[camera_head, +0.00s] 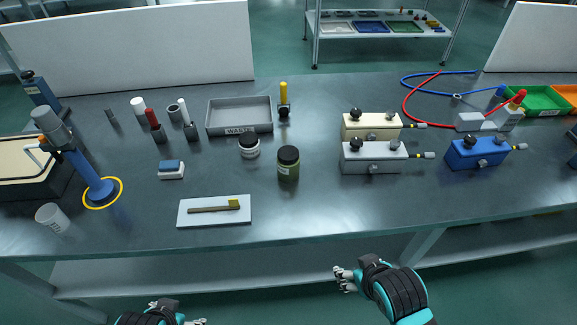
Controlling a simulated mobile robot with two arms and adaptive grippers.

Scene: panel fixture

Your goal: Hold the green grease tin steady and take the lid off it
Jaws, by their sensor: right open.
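The green grease tin (288,170) stands upright near the middle of the bench in the head view. Its black lid (288,154) sits on top of it. My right gripper (341,279) is open and empty. It is in front of the bench's near edge, below and to the right of the tin, well apart from it. My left gripper (197,321) shows only partly at the bottom edge, left of centre. It is also away from the tin, and its fingers are too cut off to tell open from shut.
A pale jar with a black lid (250,151) stands just left of the tin. A grey waste tray (240,115) is behind it. A white board with a brush (214,219) lies front left. Valve blocks (373,165) stand to the right. The bench in front of the tin is clear.

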